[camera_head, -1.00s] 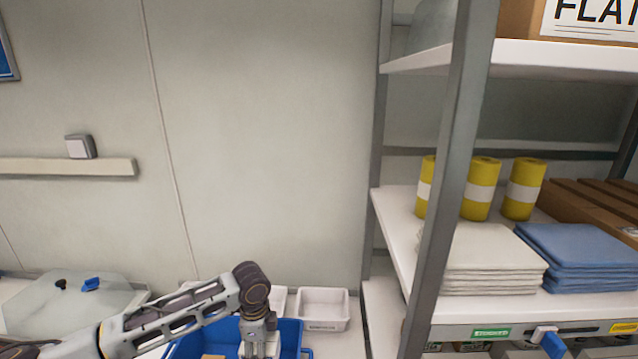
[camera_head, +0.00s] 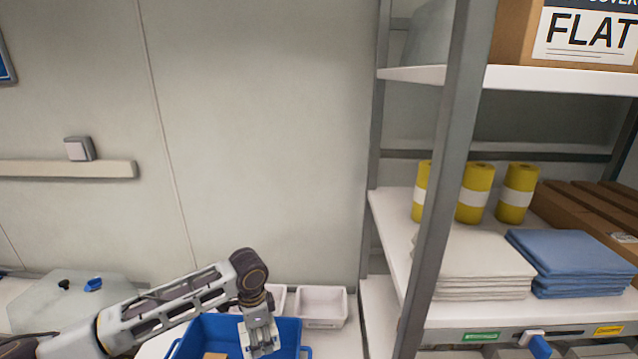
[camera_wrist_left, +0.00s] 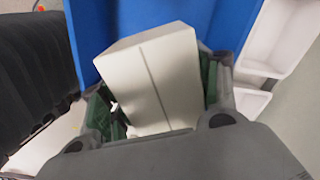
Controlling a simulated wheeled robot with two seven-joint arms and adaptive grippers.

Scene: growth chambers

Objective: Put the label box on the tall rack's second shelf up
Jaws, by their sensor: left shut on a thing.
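A white box (camera_wrist_left: 152,80), which I take to be the label box, sits between the dark green finger pads of my left gripper (camera_wrist_left: 158,108) in the left wrist view. The gripper is shut on it, with the blue crate behind. In the head view my left gripper (camera_head: 262,345) points down at the blue crate (camera_head: 292,334); I cannot tell the box from the fingers there. The tall rack (camera_head: 447,180) stands at the right, well away from the gripper. Its lowest part is out of view. My right gripper is not in view.
A rack shelf (camera_head: 395,225) holds yellow rolls (camera_head: 474,193), white cloths (camera_head: 480,265), blue cloths (camera_head: 572,262) and brown boxes (camera_head: 590,215). A carton marked FLAT (camera_head: 580,35) is above. White bins (camera_head: 322,306) stand behind the crate. The rack's front upright stands before the shelf's left end.

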